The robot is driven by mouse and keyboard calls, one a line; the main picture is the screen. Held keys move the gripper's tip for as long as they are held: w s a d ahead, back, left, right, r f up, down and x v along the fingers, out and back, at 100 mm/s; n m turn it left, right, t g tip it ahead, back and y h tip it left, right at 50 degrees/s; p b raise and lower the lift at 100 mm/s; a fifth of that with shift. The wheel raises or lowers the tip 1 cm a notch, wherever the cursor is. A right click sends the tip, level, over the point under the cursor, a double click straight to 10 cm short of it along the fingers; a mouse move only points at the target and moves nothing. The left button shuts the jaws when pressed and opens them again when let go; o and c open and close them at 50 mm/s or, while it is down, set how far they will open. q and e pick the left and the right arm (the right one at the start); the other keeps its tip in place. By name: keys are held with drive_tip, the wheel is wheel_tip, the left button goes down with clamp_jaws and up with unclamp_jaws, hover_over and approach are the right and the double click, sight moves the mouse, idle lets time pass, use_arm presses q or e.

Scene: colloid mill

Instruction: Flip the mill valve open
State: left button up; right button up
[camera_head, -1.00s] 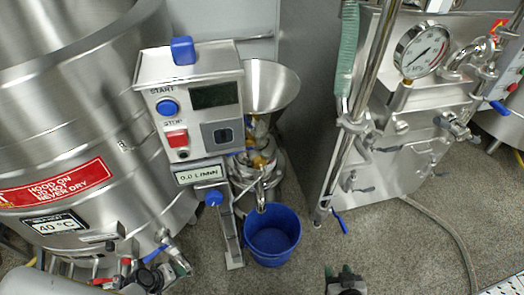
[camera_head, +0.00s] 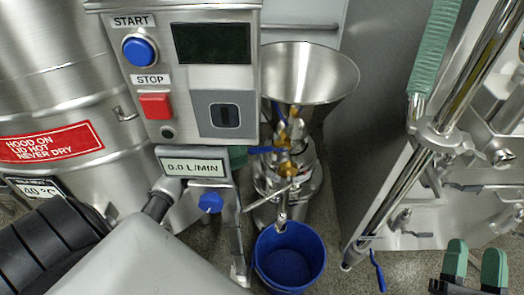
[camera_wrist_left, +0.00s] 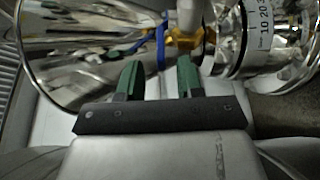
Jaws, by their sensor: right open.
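The colloid mill stands in the middle of the head view, with a steel funnel hopper (camera_head: 325,80) on top and brass valve fittings (camera_head: 287,165) below it. A blue valve handle (camera_head: 264,150) sticks out to the left of the brass. In the left wrist view the blue handle (camera_wrist_left: 161,45) runs past the fingertips beside brass fittings (camera_wrist_left: 190,42). My left gripper (camera_wrist_left: 158,72) is open, its green fingers pointing at the handle; I cannot tell if they touch it. In the head view the control box mostly hides it; a green patch (camera_head: 238,156) shows. My right gripper (camera_head: 473,262) is open and empty at lower right.
The control box (camera_head: 185,75) with start and stop buttons stands in front of the mill. A blue bucket (camera_head: 290,262) sits below the outlet. A large steel tank (camera_head: 50,60) is at left, and a steel machine with pipes (camera_head: 480,170) at right.

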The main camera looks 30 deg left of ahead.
sight(260, 149)
use_arm(q)
drive_tip(key=x, duration=0.6)
use_arm(e)
drive_tip(key=shift+s+r+t, duration=0.45)
drive_tip(key=shift+r+t, duration=0.35)
drive_tip(key=shift+t, duration=0.1)
use_arm(q)
drive_tip(key=shift+c, duration=0.4)
clamp_jaws()
